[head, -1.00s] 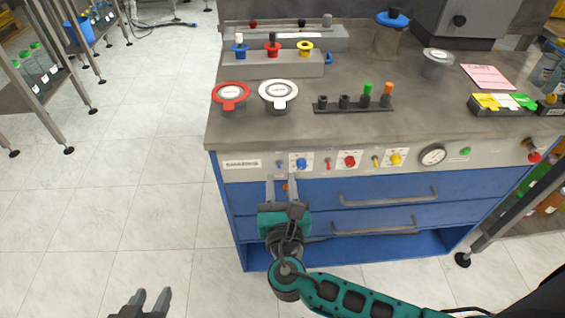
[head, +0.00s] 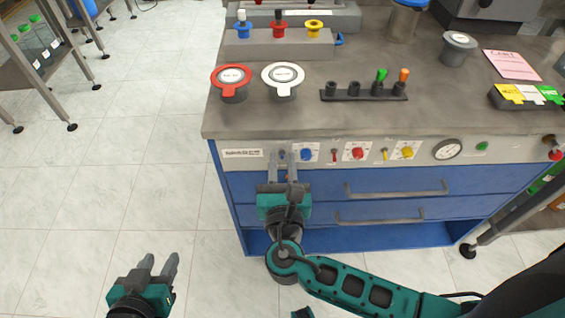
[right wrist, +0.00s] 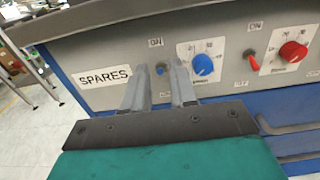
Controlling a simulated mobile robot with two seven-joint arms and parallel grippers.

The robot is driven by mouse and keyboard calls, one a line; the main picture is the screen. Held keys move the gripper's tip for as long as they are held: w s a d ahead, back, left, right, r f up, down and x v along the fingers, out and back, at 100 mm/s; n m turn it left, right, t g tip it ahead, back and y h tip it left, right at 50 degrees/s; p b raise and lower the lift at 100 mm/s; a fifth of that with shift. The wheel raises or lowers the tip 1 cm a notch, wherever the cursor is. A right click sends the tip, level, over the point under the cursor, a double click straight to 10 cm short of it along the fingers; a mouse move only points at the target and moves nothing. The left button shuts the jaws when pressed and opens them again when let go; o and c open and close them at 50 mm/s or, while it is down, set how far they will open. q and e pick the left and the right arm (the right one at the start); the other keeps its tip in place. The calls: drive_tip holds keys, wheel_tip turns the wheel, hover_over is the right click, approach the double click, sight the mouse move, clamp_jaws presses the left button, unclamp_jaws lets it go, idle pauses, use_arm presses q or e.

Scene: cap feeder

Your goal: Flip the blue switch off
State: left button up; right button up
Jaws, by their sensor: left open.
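The blue switch (right wrist: 160,69) is a small lever on the grey front panel, under an "ON" label and left of the blue knob (right wrist: 203,65). Its lever is partly hidden, so I cannot tell its position. My right gripper (head: 284,153) is at the panel, with its fingers apart. In the right wrist view, its fingertips (right wrist: 160,64) stand on either side of the switch; I cannot tell whether they touch it. My left gripper (head: 158,260) is open and empty over the floor at the lower left.
The red switch (right wrist: 250,60) and red knob (right wrist: 293,52) are to the right on the same panel, followed by the yellow knob (head: 407,152) and a gauge (head: 447,149). Blue drawers (head: 400,205) with handles lie below. Caps and racks stand on the worktop (head: 300,120).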

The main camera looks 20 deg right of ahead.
use_arm(q)
drive_tip(key=shift+s+f, duration=0.15)
drive_tip(key=shift+f, duration=0.05)
use_arm(e)
clamp_jaws()
